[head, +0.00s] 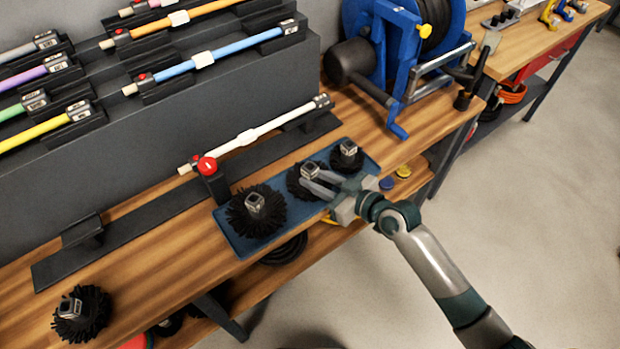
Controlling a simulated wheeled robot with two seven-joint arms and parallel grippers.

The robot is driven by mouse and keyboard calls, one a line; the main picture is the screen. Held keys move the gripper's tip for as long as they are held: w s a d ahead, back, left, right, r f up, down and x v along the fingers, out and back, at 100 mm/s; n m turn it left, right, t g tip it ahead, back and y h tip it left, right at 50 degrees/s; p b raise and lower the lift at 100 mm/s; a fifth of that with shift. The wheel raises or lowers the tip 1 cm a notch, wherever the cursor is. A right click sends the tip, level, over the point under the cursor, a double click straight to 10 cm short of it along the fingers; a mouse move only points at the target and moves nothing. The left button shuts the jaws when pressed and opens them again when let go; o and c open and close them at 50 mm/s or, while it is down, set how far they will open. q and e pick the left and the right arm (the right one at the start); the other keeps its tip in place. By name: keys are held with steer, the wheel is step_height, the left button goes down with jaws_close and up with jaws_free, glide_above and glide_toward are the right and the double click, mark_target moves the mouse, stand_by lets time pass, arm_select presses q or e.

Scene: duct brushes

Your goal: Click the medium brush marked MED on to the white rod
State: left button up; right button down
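The white rod (262,131) lies slanted along a dark rack on the bench, with a red-knobbed holder (207,167) near its lower left end. Three round black brushes with grey top sockets sit on a blue tray: a large one (256,212), a middle one (298,181) and a smaller one (346,156). Their markings are too small to read; the middle one is middle in size. My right gripper (311,178) reaches in from the right at the middle brush, its fingers apart beside the grey socket. Whether they touch it cannot be told. My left gripper is not in view.
Another black brush (80,312) stands at the bench's near left. A tiered dark rack (215,95) with coloured rods rises behind. A blue hose reel (400,45) stands at the back right. Bare bench (165,265) lies left of the tray.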

steer(key=shift+r, duration=0.15)
steer(key=shift+r+p, duration=2.75)
steer(key=shift+r, duration=0.15)
steer(key=s+d+r+m+t+h+b, duration=0.1)
steer(key=d+r+m+t+h+b, duration=0.1)
steer(key=d+r+m+h, duration=0.2)
steer(key=s+d+r+m+t+h+b, duration=0.1)
steer(key=d+r+m+h, duration=0.4)
steer(key=d+r, duration=0.5)
steer(key=d+t+h+b, duration=0.1)
steer(key=d, duration=0.4)
steer(key=shift+s+r+m+t+h, duration=0.3)
steer(key=shift+s+r+t+h, duration=0.05)
steer(key=shift+s+t+h, duration=0.05)
steer(key=shift+a+f, duration=0.1)
